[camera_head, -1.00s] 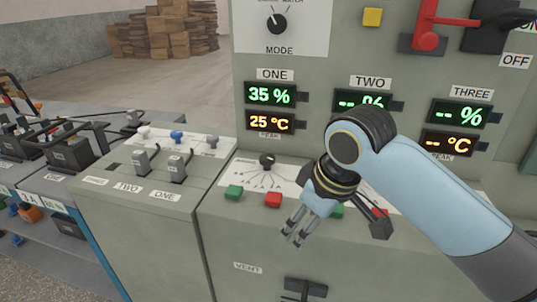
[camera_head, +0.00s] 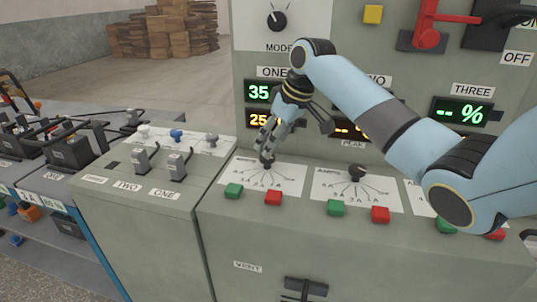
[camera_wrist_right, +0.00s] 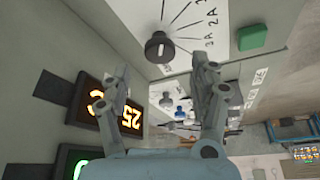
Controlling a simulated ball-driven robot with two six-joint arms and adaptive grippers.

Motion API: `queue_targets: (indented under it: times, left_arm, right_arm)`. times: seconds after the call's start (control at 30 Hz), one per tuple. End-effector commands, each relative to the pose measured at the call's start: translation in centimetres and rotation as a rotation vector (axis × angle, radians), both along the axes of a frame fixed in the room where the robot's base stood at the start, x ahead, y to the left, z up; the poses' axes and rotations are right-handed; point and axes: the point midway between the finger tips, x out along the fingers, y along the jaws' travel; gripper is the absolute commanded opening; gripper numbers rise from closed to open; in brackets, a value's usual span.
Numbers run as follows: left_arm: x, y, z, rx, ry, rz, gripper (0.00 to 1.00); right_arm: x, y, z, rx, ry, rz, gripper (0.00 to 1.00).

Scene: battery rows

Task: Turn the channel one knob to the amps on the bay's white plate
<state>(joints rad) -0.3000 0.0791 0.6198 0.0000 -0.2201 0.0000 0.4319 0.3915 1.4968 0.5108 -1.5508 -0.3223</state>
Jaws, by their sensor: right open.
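The channel one knob (camera_head: 267,162) is black and stands on a white dial plate (camera_head: 284,181) with fanned lines, under the ONE display. In the right wrist view the knob (camera_wrist_right: 158,47) shows a white mark, and the dial reads 2A and 3A beside it. My right gripper (camera_head: 266,147) is open, its fingers pointing down just above the knob and partly covering it; contact is unclear. In the right wrist view the knob appears between and beyond the fingertips (camera_wrist_right: 160,68). Small white plates (camera_head: 27,195) sit on the left bench front; their print is hard to read. My left gripper is out of view.
The channel two knob (camera_head: 357,172) stands to the right. Green (camera_head: 233,190) and red (camera_head: 273,197) buttons sit at the dial's front edge. Levers (camera_head: 142,160) stand on the left cabinet. My arm covers part of the displays.

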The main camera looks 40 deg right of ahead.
Motion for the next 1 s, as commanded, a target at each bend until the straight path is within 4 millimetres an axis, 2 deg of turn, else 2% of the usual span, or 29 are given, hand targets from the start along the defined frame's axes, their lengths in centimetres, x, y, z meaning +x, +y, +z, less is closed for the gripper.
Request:
queue_targets:
  times: [0.1, 0.3, 0.63, 1.0]
  left_arm:
    - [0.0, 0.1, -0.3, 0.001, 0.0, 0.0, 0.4]
    - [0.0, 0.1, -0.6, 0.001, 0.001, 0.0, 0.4]
    - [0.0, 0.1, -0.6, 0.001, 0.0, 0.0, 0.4]
    - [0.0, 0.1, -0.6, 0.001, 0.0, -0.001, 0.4]
  right_arm:
    - [0.8, 0.3, -2.1, 0.002, 0.002, -0.001, 0.62]
    - [1.6, 0.5, -4.2, 0.0, 0.001, -0.001, 0.62]
    - [1.8, 0.6, -4.5, -0.001, -0.001, 0.001, 0.62]
    - [1.8, 0.6, -4.5, -0.002, -0.001, -0.001, 0.15]
